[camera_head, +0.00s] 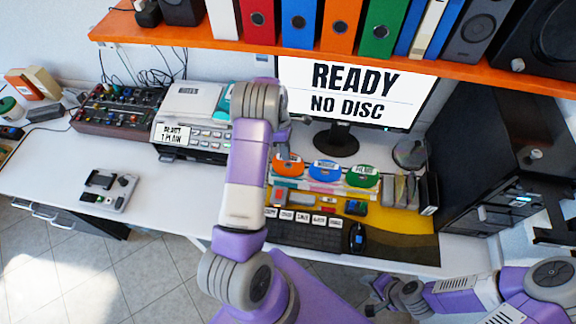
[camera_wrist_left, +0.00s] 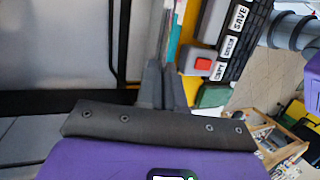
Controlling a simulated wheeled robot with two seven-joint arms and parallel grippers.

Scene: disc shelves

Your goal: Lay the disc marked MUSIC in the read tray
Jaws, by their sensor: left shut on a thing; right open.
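An orange disc (camera_head: 287,166), a blue disc (camera_head: 325,171) and a green disc (camera_head: 363,176) stand in a row below the monitor; their labels are too small to read surely, so I cannot tell which is MUSIC. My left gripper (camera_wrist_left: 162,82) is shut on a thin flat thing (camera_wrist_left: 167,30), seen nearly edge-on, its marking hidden. In the head view my left arm hides most of that gripper. My right gripper (camera_head: 384,296) is open at the lower right, away from the discs. I cannot surely pick out the read tray; a grey disc-like thing (camera_head: 409,152) stands right of the monitor.
The monitor (camera_head: 340,95) reads READY NO DISC. A keyboard (camera_head: 305,234) and mouse (camera_head: 357,238) lie at the desk's front. A printer-like machine (camera_head: 190,115) and a mixer (camera_head: 117,107) stand left. An orange shelf (camera_head: 420,65) overhangs the back. The desk's left front has free room.

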